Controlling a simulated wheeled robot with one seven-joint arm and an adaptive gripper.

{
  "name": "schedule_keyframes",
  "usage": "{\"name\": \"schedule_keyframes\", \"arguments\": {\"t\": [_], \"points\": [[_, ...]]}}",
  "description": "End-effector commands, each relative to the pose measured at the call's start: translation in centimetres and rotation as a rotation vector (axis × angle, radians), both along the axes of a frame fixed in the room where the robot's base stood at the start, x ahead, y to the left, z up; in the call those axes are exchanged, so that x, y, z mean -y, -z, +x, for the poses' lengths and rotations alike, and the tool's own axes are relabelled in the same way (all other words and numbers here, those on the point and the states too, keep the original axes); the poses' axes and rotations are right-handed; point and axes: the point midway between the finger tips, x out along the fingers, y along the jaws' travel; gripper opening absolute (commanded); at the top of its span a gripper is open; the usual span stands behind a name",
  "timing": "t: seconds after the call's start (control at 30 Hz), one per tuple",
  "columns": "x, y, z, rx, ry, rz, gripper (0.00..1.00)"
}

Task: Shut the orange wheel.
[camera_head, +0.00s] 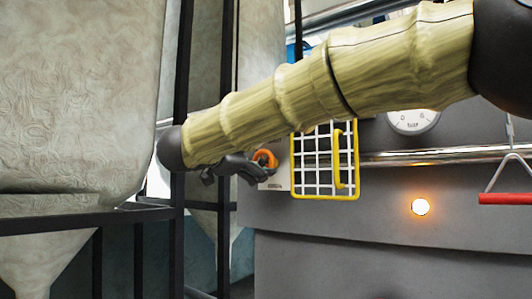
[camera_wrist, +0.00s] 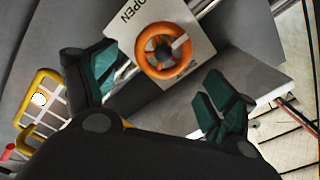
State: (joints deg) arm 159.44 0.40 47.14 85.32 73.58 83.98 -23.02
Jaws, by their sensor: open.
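The orange wheel (camera_wrist: 163,50) is a small ring with spokes on a pale plate (camera_wrist: 150,22) marked "OPEN" in the wrist view. A second word on the plate is partly cut off by the wheel. In the head view the wheel (camera_head: 265,158) shows partly, behind my arm and just right of my gripper (camera_head: 228,170). In the wrist view my gripper (camera_wrist: 160,97) is open, its dark fingers with green pads spread wide. The wheel lies beyond the fingertips, roughly between them across the picture. Nothing is held, and I see no contact with the wheel.
A yellow-framed white grid guard (camera_head: 325,196) hangs right of the wheel on the grey machine wall (camera_head: 300,225). A metal rail (camera_head: 430,156), a gauge (camera_head: 413,121), a lit lamp (camera_head: 420,207) and a red-handled hanger (camera_head: 506,198) are farther right. A large pale bag (camera_head: 75,100) in a dark frame stands left.

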Motion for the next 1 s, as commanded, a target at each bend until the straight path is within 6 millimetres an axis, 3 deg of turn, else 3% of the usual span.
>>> {"name": "schedule_keyframes", "arguments": {"t": [0.2, 0.73, 0.77, 1.0], "points": [[1.6, -0.1, 2.7, -0.004, -0.002, -0.002, 0.84], [2.4, 0.2, 4.0, -0.002, -0.004, -0.001, 0.84], [2.4, 0.2, 4.0, -0.002, -0.004, -0.001, 0.83], [2.4, 0.2, 3.9, -0.002, -0.004, -0.001, 0.39]]}}
